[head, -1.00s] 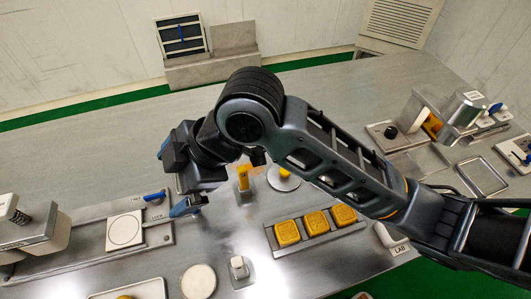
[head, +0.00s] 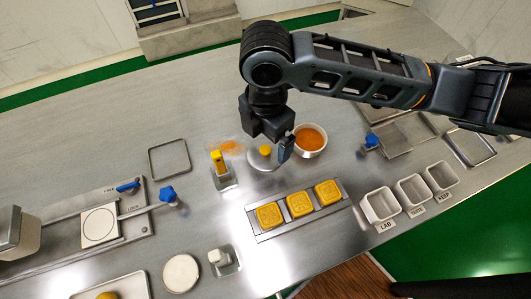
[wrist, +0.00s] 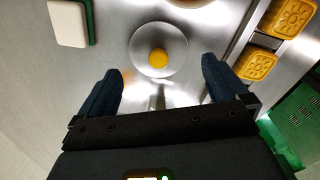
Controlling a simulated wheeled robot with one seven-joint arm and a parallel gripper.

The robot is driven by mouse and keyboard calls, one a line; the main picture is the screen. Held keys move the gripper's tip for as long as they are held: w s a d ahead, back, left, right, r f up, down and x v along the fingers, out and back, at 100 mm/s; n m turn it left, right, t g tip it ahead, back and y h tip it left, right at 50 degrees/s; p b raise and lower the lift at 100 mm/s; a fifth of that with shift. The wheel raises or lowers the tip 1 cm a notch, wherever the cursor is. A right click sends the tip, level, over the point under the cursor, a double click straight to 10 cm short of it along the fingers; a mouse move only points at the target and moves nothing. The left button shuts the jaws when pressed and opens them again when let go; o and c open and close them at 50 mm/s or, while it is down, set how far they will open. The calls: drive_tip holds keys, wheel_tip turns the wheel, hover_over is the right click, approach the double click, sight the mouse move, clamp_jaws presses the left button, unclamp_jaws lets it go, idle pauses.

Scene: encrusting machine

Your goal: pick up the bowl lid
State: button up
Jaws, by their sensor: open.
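The bowl lid is a pale metal disc (head: 262,161) with a yellow knob (head: 265,150), lying on the steel table. It shows near the top middle of the wrist view (wrist: 140,48). My gripper (head: 272,148) is open and points down at the lid in the head view, with one blue finger in front of the lid's right side. In the wrist view my gripper's fingers (wrist: 163,66) stand apart to left and right, with the knob between their lines and nothing gripped. The bowl (head: 311,140), white with orange contents, stands uncovered just right of the lid.
A small stand with a yellow-topped piece (head: 221,166) is close left of the lid. A rack of yellow moulded cakes (head: 264,236) lies in front. Labelled bins (head: 383,206) stand at the right. A white-and-green block (wrist: 68,23) lies at the wrist view's upper left.

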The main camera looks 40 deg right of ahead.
sight(265, 149)
wheel_tip(265, 149, down, 5)
drive_tip(key=b, duration=0.3)
drive_tip(key=shift+w+r, duration=0.1)
drive_tip(key=shift+c, duration=0.2)
drive_tip(key=c, duration=0.7)
drive_tip(key=shift+r, duration=0.1)
